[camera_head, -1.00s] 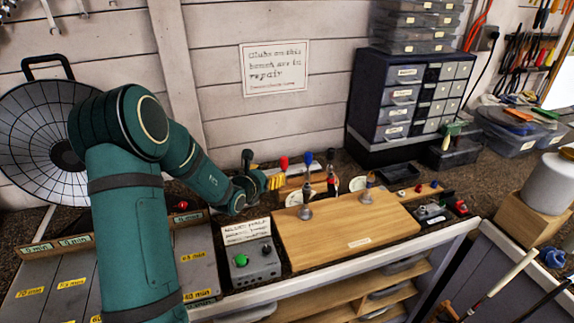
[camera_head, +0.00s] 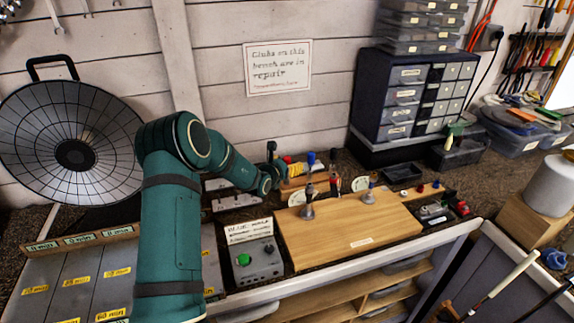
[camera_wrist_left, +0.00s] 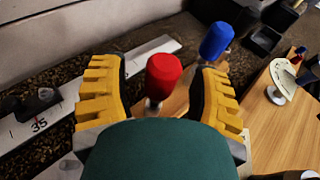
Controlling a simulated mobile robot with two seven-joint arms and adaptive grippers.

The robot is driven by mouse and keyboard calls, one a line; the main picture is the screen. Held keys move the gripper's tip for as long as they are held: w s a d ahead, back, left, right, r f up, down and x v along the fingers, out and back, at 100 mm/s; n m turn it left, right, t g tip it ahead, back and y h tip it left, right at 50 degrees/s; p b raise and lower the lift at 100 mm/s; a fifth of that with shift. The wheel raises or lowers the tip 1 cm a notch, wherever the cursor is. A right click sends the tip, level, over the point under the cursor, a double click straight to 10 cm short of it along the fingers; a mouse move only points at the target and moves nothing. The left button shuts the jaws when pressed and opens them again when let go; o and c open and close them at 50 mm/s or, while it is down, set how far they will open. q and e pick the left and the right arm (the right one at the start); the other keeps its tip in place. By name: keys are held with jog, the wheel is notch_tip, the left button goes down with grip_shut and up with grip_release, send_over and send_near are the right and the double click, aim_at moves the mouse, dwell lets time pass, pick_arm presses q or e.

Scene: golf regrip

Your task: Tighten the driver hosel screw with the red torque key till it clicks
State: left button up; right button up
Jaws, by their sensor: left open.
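My left gripper (camera_head: 292,168) is open at the wooden rack behind the board. In the left wrist view its yellow fingers (camera_wrist_left: 158,92) stand on either side of the red torque key (camera_wrist_left: 163,76). The key's red handle stands upright, with a gap to each finger. In the head view the gripper largely covers the red key. A blue-handled key (camera_wrist_left: 216,41) stands just to its right, close to the right finger; it also shows in the head view (camera_head: 311,159). I cannot make out the driver's hosel screw. My right gripper is out of view.
A wooden board (camera_head: 350,232) with metal posts lies in front of the rack. A grey box with a green button (camera_head: 254,262) is left of it. A drawer cabinet (camera_head: 410,95) stands behind at the right. Golf clubs (camera_head: 500,275) lean at the lower right.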

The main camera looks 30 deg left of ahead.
pick_arm(q)
grip_shut()
dwell(0.4)
